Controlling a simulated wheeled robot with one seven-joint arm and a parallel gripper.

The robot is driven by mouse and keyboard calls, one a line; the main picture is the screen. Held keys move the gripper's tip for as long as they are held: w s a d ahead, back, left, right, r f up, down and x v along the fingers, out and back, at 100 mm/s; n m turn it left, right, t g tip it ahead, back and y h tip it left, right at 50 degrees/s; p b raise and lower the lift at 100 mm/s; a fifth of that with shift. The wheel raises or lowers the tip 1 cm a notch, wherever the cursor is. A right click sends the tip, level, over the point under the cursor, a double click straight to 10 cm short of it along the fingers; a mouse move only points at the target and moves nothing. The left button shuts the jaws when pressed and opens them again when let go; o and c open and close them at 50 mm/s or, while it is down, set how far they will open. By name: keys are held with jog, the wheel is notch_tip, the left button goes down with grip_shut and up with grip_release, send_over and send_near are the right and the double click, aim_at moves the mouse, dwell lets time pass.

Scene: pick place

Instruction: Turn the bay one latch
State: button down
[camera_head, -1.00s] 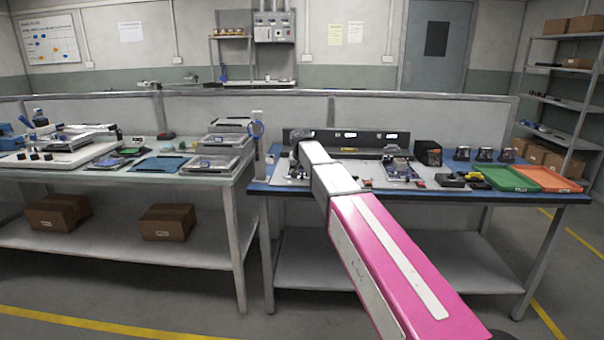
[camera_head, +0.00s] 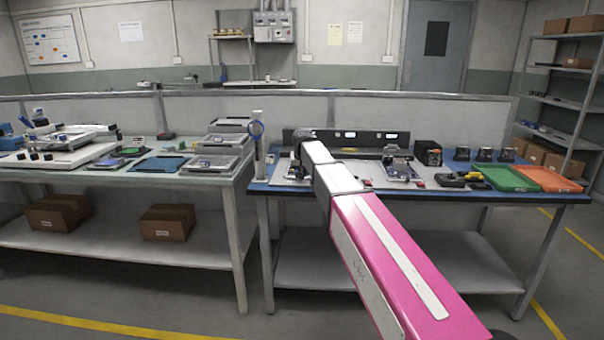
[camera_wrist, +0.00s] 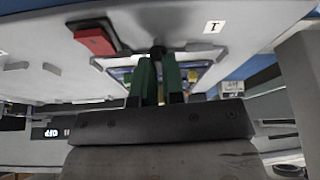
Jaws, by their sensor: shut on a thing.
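My gripper (camera_wrist: 159,60) shows in the wrist view with two green fingers close together. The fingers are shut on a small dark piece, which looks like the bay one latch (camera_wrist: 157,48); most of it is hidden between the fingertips. It sits at the edge of a pale grey panel (camera_wrist: 150,20). A small white label with a single stroke (camera_wrist: 213,27) is on the panel to the right. In the head view my arm hides the fingers and the latch, above the left part of the blue-edged bench (camera_head: 450,194).
A red block (camera_wrist: 95,41) is on the panel left of the fingers. On the bench to the right are a circuit board (camera_head: 401,170), a black box (camera_head: 428,152), a green tray (camera_head: 508,178) and an orange tray (camera_head: 549,179). A white post (camera_head: 259,150) stands at the left end.

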jog(key=n+y, duration=0.1)
jog(key=n, duration=0.3)
jog(key=shift+d+y, duration=0.1)
jog(key=shift+y, duration=0.3)
jog(key=n+g+y, duration=0.1)
jog(key=n, duration=0.3)
jog(key=shift+w, duration=0.1)
jog(key=n+g, duration=0.1)
jog(key=n, duration=0.1)
jog(key=n+y, duration=0.1)
jog(key=n, duration=0.1)
jog(key=shift+n+g, duration=0.3)
jog(key=shift+g, duration=0.1)
jog(key=shift+n+g, duration=0.7)
jog(key=shift+n, duration=1.1)
jog(key=c, duration=1.2)
grip_release()
jog(key=v, duration=1)
jog(key=shift+w+d+r, duration=0.1)
jog(key=shift+d+r, duration=0.2)
jog(key=shift+r, duration=0.05)
